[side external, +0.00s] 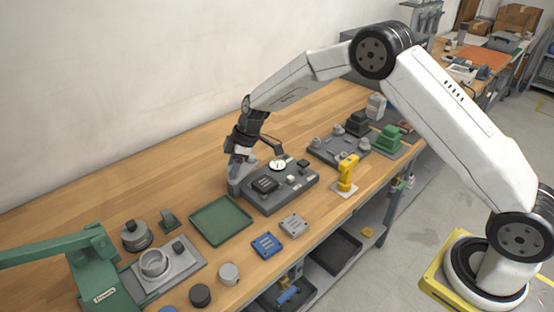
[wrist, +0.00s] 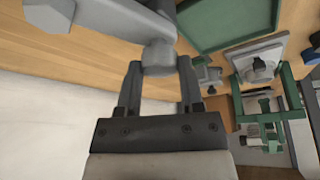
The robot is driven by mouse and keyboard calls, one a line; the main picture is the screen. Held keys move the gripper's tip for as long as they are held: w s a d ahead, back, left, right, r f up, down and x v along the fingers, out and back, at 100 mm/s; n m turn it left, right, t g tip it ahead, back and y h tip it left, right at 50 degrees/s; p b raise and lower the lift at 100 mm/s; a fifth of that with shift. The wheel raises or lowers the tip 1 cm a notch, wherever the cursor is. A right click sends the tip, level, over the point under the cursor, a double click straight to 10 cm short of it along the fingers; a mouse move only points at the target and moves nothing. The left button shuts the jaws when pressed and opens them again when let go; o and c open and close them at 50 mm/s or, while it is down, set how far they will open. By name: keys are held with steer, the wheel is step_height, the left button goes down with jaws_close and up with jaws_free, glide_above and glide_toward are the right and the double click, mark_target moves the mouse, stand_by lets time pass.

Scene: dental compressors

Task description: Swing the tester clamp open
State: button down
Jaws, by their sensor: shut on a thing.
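The tester (side external: 290,197) is a dark grey base block on the bench, with a round white dial gauge and a dark block on top. Its grey clamp (side external: 236,184) stands at the tester's left end. In the wrist view the clamp is a grey arm (wrist: 118,20) with a rounded knob at its end. My gripper (side external: 239,156) is at the top of the clamp. In the wrist view my gripper (wrist: 159,68) has its two dark fingers on either side of the clamp's knob, shut on it. The exact finger contact is small in the side view.
A green tray (side external: 221,221) lies just left of the tester. A yellow device (side external: 347,174) stands at its right, and blue (side external: 266,246) and grey (side external: 293,225) blocks lie in front. A green press (side external: 105,280) is at lower left. The wall is behind.

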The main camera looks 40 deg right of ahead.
mark_target(244, 171)
steer(key=n+g, duration=0.2)
steer(key=n, duration=0.4)
steer(key=shift+w, duration=0.15)
stand_by(0.3)
steer(key=shift+c, duration=1.1)
jaws_free()
steer(key=shift+y, duration=0.3)
steer(key=shift+d+r, duration=0.1)
steer(key=v, duration=0.7)
steer(key=shift+r, duration=0.35)
steer(key=shift+d, duration=0.1)
